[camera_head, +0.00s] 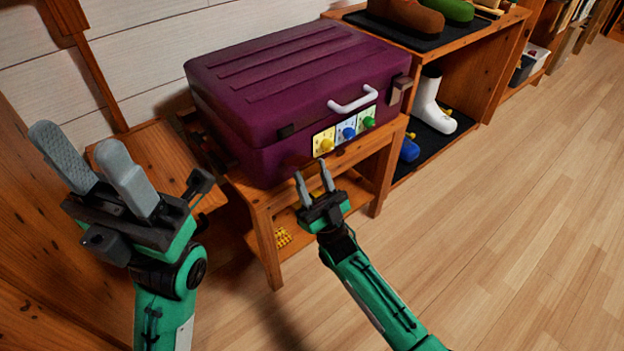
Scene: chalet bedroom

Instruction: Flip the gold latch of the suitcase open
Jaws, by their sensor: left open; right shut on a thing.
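A closed purple suitcase (285,75) lies flat on a wooden stand, with a white handle (353,101) on its front. A brownish latch (399,90) is at its right front and a dark latch (287,131) at its left front. I cannot tell which is the gold one. My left gripper (85,165) is open and empty, raised left of the suitcase and apart from it. My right gripper (314,181) is just in front of the suitcase's lower front edge, below the knobs. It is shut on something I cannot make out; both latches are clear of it.
Panels with a yellow knob (326,145), blue knob (349,133) and green knob (368,122) sit below the handle. The wooden stand (262,222) is under the suitcase. A shelf (487,65) with shoes and a white boot (432,103) stands right. The floor (500,240) is clear.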

